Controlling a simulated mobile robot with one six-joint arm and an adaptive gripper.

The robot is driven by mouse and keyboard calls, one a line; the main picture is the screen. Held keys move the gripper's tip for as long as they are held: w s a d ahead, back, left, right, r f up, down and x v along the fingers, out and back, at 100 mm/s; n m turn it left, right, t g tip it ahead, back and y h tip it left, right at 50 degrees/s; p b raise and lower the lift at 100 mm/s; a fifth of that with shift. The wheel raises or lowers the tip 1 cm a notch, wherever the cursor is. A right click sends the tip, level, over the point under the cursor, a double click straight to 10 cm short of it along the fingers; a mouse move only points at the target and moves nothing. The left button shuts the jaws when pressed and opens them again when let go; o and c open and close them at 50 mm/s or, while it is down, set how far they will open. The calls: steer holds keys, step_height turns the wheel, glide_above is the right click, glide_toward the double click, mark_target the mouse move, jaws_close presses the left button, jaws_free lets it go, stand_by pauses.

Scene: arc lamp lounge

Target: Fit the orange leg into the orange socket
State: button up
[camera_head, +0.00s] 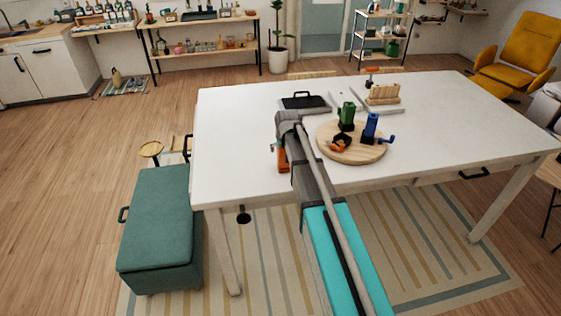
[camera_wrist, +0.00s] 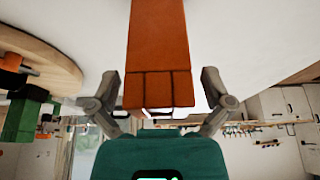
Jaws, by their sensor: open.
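The orange leg (camera_wrist: 158,45) is a square-edged block between the fingers of my gripper (camera_wrist: 159,76) in the wrist view. The fingers are open, with a visible gap on each side of it. In the head view, part of the orange leg (camera_head: 283,161) shows at the table's left-front area, largely hidden behind my arm. The orange socket (camera_head: 340,147) is on the front left of the round wooden board (camera_head: 366,155), right of my arm. At the left edge of the wrist view, the orange socket (camera_wrist: 10,80) shows partly.
Green (camera_head: 346,117) and blue (camera_head: 370,127) pieces stand upright on the board. A dark flat case (camera_head: 304,101) and a tray holding a wooden rack (camera_head: 383,95) lie behind, on the white table (camera_head: 235,120). The table's left side and right end are clear.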

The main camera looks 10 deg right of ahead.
steer(key=shift+w+f, duration=0.1)
steer(key=shift+f, duration=0.05)
stand_by(0.5)
steer(key=c, duration=1.3)
steer(key=shift+r, duration=0.2)
steer(key=shift+r+p, duration=0.75)
steer(key=shift+p, duration=0.2)
steer(key=s+d+r+p, duration=0.2)
steer(key=d+r+p, duration=0.1)
steer(key=s+d+r+p, duration=0.2)
steer(key=d+r+p, duration=0.2)
steer(key=s+d+r+p, duration=0.2)
steer(key=d+r+p, duration=0.1)
steer(key=shift+s+d+r, duration=0.1)
steer(key=shift+d+r, duration=0.15)
steer(key=shift+s+d+r+p, duration=0.15)
steer(key=shift+s+d+p, duration=0.1)
steer(key=shift+d, duration=0.15)
steer(key=shift+s+d+r+p, duration=0.15)
steer(key=shift+d+p, duration=0.1)
steer(key=shift+d, duration=0.15)
